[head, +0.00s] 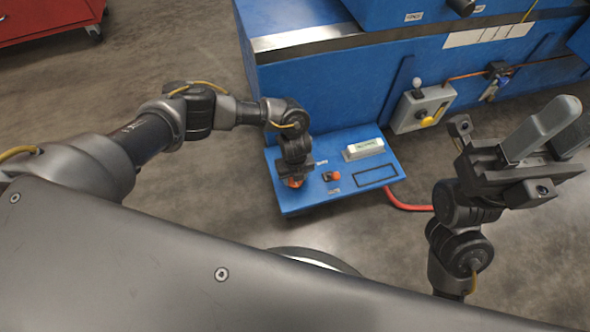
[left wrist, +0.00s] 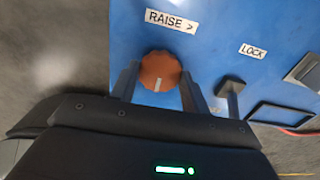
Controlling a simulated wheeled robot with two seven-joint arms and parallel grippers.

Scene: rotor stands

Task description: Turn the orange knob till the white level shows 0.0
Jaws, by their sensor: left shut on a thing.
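The orange knob (left wrist: 160,68) sits on the blue panel under a "RAISE >" label in the left wrist view. Its white mark points toward the bottom of that view. My left gripper (left wrist: 159,88) has one finger on each side of the knob and is shut on it. In the head view the gripper (head: 294,172) hides most of the knob (head: 294,183). The white level (head: 363,149) lies on the panel to the right, with a greenish display too small to read. My right gripper (head: 562,125) is raised at the right, open and empty.
A "LOCK" label (left wrist: 253,51) and a dark lever (left wrist: 231,87) are beside the knob. A dark rectangular outline (head: 376,176) is on the blue panel (head: 300,205). A grey switch box (head: 422,107) and a red hose (head: 407,205) are to the right. A red cabinet (head: 45,18) stands far left.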

